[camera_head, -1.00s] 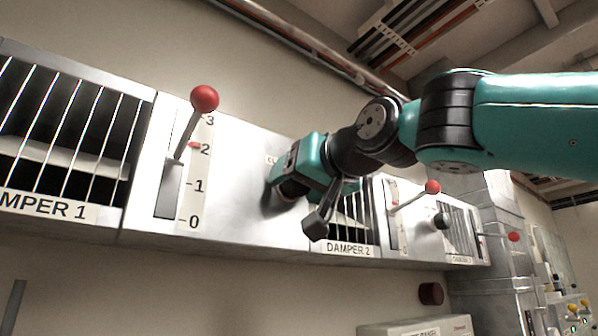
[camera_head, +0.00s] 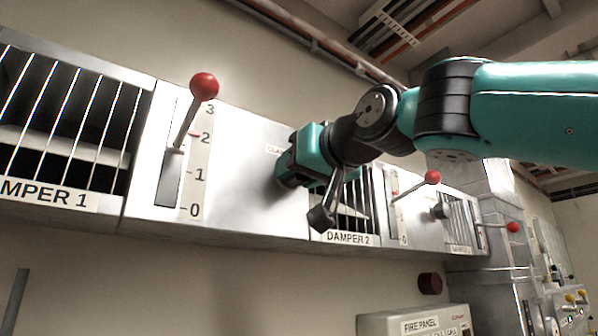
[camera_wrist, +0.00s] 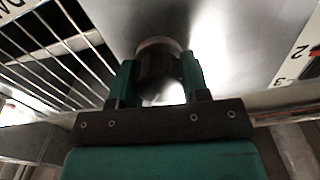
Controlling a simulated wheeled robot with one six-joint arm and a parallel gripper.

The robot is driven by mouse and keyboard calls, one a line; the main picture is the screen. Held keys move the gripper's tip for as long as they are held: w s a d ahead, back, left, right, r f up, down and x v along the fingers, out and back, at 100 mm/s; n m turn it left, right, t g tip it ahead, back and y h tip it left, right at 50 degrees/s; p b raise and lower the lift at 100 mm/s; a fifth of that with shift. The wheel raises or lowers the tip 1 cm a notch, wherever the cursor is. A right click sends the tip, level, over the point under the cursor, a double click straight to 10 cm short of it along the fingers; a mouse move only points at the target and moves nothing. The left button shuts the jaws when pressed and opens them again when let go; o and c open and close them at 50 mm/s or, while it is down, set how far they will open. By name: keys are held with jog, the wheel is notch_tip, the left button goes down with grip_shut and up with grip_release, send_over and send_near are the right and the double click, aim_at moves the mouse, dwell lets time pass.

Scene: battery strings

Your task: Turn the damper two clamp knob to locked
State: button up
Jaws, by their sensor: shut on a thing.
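A dark round clamp knob (camera_wrist: 158,72) stands out from the bright metal panel in the wrist view. My gripper (camera_wrist: 160,82) is shut on it, with one teal finger on each side. In the head view my gripper (camera_head: 284,180) is against the panel between the damper one lever scale and the DAMPER 2 grille (camera_head: 352,212). My gripper hides the knob there. A label above it (camera_head: 275,149) is mostly covered, so I cannot read its marks or the knob's setting.
A red-balled lever (camera_head: 204,87) with a 0 to 3 scale stands to the left, pointing up. Another red-balled lever (camera_head: 432,177) and a dark knob (camera_head: 440,211) are to the right. A fire panel (camera_head: 420,324) is below. The space below the damper row is mostly clear wall.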

jog(key=n+b, duration=0.1)
jog(key=n, duration=0.7)
jog(key=shift+n, duration=0.4)
jog(key=n, duration=0.4)
jog(key=shift+a+b, duration=0.1)
jog(key=shift+b, duration=0.3)
jog(key=shift+n, duration=2.1)
jog(key=o, duration=0.9)
jog(key=shift+s+f, duration=0.1)
